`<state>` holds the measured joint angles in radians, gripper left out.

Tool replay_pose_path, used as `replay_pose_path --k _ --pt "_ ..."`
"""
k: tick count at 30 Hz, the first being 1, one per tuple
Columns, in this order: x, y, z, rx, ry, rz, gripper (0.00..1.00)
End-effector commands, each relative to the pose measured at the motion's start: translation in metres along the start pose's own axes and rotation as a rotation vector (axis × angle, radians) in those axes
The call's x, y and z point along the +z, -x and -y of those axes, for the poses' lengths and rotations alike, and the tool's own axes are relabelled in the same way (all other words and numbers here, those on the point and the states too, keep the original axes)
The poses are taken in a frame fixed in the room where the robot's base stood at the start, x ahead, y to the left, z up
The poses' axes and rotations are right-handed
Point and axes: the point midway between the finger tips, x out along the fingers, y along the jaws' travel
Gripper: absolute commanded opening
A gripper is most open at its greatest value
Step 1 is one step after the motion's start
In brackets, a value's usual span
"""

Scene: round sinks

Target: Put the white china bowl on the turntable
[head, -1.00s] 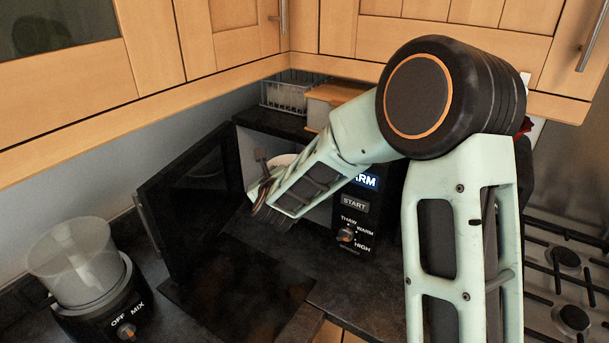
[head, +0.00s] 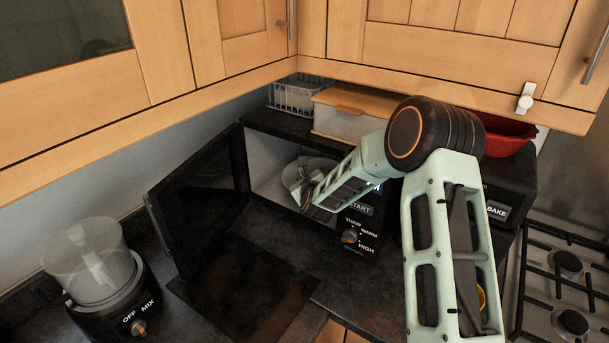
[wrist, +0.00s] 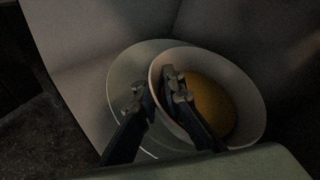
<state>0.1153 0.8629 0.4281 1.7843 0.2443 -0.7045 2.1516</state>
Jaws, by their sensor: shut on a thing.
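The white china bowl (wrist: 252,100) shows in the wrist view, with an orange-yellow inside. My gripper (wrist: 157,95) is shut on its left rim, one finger inside the bowl and one outside. The pale greenish round turntable (wrist: 124,78) lies behind and to the left of the bowl, partly covered by it. I cannot tell whether the bowl touches it. In the head view my gripper (head: 308,190) is inside the open microwave (head: 262,160), and it hides much of the bowl and turntable.
The microwave door (head: 200,195) stands open to the left. The control panel (head: 355,228) is close to the right of my gripper. A blender (head: 95,270) stands at the left, a gas hob (head: 565,290) at the right. A wire basket (head: 296,95) and wooden-lidded box (head: 350,108) sit on top.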

Motion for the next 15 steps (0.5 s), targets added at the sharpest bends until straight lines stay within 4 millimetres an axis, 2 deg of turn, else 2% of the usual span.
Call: replay_pose_path --k 12,13,15 --pt "-0.0010 -0.0019 -0.0004 -0.003 0.001 0.005 0.00" --pt "-0.0029 -0.0017 -0.0016 0.000 0.000 0.001 0.09" --pt "-0.0021 -0.0013 -0.0012 0.000 0.000 0.001 0.17"
